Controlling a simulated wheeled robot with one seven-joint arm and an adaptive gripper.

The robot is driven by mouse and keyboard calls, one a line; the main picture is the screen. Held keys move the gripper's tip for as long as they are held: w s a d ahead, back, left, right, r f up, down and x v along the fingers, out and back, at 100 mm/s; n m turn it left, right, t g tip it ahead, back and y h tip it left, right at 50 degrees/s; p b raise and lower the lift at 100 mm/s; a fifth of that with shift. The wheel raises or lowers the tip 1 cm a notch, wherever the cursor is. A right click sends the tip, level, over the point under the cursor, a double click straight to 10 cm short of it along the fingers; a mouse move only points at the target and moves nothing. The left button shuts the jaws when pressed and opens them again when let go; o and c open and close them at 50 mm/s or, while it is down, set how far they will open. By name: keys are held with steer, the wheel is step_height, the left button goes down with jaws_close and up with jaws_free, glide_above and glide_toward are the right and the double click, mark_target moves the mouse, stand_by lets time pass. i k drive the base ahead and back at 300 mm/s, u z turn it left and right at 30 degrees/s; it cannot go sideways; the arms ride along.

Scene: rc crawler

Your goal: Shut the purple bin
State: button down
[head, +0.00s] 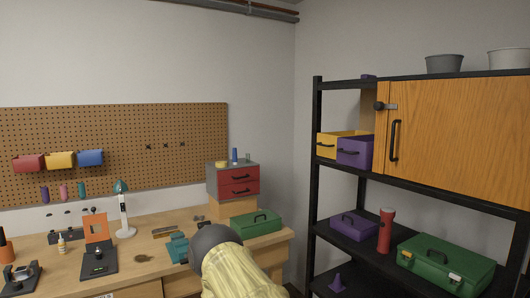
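The purple bin (355,153) sits on the upper shelf of the black rack in the head view, between a yellow bin (333,147) and a wooden cabinet. It has a dark handle on its front. Its front stands further out than the yellow bin's, and its open top and part of its inside show, so it appears pulled out. Its back part is hidden. My gripper is not in view; only a yellow and dark grey part of my arm shows at the bottom centre, well below and left of the bin.
The wooden cabinet door (455,140) with a black handle is right of the bin. Below stand a purple case (353,226), a red flashlight (386,230) and a green toolbox (447,265). A workbench (150,250) with tools and a red drawer unit (238,182) is at left.

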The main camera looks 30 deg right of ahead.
mark_target(357, 151)
steer(key=u, duration=1.75)
steer(key=k, duration=1)
steer(key=z, duration=1.85)
steer(key=i, duration=0.3)
steer(key=z, duration=0.15)
